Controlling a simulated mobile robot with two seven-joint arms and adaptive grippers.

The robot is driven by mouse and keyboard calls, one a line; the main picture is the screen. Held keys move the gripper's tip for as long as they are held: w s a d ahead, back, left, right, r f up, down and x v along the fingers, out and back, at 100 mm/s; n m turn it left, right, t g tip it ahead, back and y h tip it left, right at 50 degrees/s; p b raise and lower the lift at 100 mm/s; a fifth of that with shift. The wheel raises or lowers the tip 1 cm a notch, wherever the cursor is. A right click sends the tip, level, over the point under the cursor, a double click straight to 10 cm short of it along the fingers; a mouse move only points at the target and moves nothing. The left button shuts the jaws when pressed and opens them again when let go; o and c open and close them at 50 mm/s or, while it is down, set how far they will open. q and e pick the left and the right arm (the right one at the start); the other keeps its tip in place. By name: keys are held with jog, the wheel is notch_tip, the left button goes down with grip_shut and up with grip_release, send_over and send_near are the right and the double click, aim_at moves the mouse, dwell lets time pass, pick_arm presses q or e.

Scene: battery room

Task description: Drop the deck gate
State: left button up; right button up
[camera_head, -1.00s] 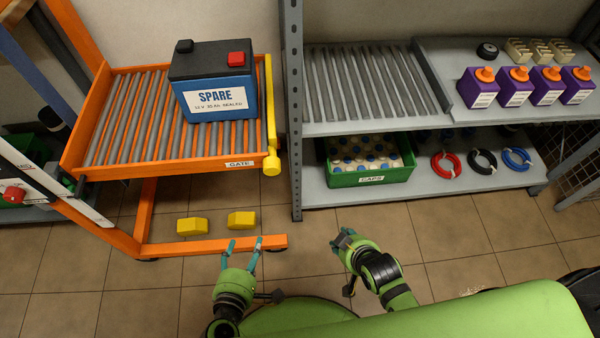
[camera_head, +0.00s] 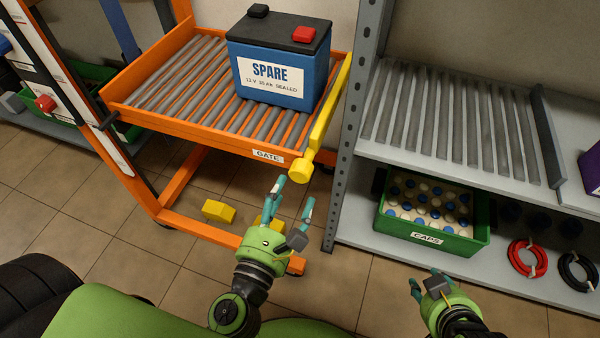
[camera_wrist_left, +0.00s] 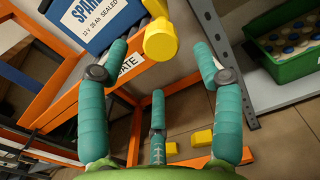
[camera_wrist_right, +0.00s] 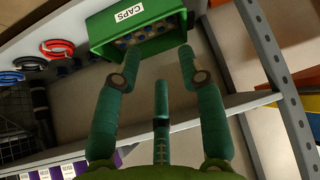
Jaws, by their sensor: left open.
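The yellow deck gate (camera_head: 328,115) is a bar along the right edge of the orange roller deck (camera_head: 190,128), standing up beside the rollers, with a round yellow knob (camera_head: 300,171) at its front end. A label reading GATE (camera_head: 267,155) is on the deck's front rail. My left gripper (camera_head: 292,196) is open and empty, below and just in front of the knob. In the left wrist view the knob (camera_wrist_left: 160,40) shows beyond and between the spread fingers, apart from them. My right gripper (camera_head: 426,284) is open and empty, in front of the lower grey shelf.
A blue SPARE battery (camera_head: 275,72) sits on the rollers, left of the gate. A grey shelf upright (camera_head: 352,125) stands close right of the gate. A green CAPS bin (camera_head: 432,238) is on the lower shelf. Yellow blocks (camera_head: 217,211) are low by the orange frame.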

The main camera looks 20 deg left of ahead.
aim_at(298, 177)
pick_arm(q)
jog(key=shift+w+r+p, duration=0.2)
jog(key=shift+w+p, duration=0.4)
jog(key=shift+w, duration=0.4)
jog(key=shift+w+p, duration=0.45)
jog(key=shift+w, duration=0.45)
jog(key=shift+w+d+f, duration=0.1)
jog(key=shift+w, duration=0.35)
jog(key=shift+w+f+p, duration=0.1)
jog(key=shift+w+p, duration=0.2)
jog(key=shift+w, duration=0.25)
pick_arm(e)
jog(key=s+d+f+g+h, duration=0.1)
jog(key=s+d+f+g, duration=0.1)
jog(key=s+f+g, duration=0.2)
jog(key=shift+s+d+f+g, duration=0.2)
jog(key=shift+s+f+g, duration=0.2)
jog(key=shift+s+f, duration=1.05)
jog(key=shift+w+f, duration=0.3)
jog(key=shift+w, duration=0.05)
pick_arm(q)
jog(key=c, duration=1.1)
